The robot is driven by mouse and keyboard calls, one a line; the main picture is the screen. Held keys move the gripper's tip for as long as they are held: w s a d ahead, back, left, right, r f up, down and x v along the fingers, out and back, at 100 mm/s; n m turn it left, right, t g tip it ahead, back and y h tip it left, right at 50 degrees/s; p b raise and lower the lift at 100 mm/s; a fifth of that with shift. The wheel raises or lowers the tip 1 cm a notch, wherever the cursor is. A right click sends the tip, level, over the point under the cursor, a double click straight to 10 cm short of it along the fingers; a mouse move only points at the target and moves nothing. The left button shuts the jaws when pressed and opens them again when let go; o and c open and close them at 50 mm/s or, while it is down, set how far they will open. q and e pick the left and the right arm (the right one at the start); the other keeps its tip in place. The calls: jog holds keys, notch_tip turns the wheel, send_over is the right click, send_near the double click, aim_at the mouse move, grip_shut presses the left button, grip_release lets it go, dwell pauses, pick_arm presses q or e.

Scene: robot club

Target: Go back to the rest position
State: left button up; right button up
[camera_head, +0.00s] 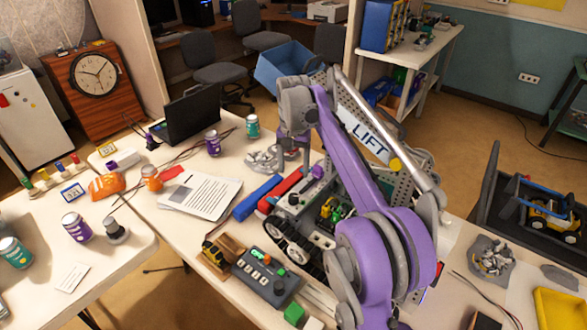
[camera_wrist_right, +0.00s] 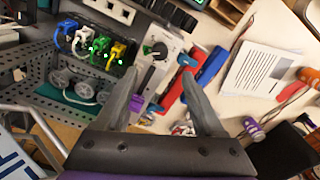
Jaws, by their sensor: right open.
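My right arm, purple and grey with a "LIFT" label, rises from the lower right of the head view and bends down over the table (camera_head: 150,210). My right gripper (camera_head: 295,157) is at its far end, partly hidden by the arm. In the right wrist view my right gripper (camera_wrist_right: 162,82) has its two grey fingers spread apart with nothing held between them. Behind the fingers are a tracked robot (camera_head: 286,240), a red case (camera_wrist_right: 178,86) and a blue case (camera_wrist_right: 212,66). My left gripper is not in view.
A control box (camera_head: 266,277), papers (camera_head: 200,194), a laptop (camera_head: 193,114) and several cans crowd the table around the arm. A dark tray (camera_head: 487,212) with a toy truck (camera_head: 550,215) and a yellow tray (camera_head: 558,308) lie to the right. Floor shows beyond the table.

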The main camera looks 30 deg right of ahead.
jog(key=s+a+f+n+t, duration=0.2)
jog(key=s+a+f+n, duration=0.1)
jog(key=s, duration=0.6)
jog(key=s+a+f+n+t, duration=0.1)
jog(key=s+a+f+n, duration=0.2)
jog(key=s+a+f, duration=0.2)
jog(key=s+a+f+n+t, duration=0.2)
jog(key=s+a+f, duration=0.2)
jog(key=s, duration=0.9)
jog(key=a, duration=0.3)
jog(key=shift+s+n+t, duration=0.3)
jog(key=shift+n, duration=0.1)
jog(key=shift+s+a+f, duration=0.1)
jog(key=shift+f, duration=0.1)
jog(key=shift+c, duration=0.2)
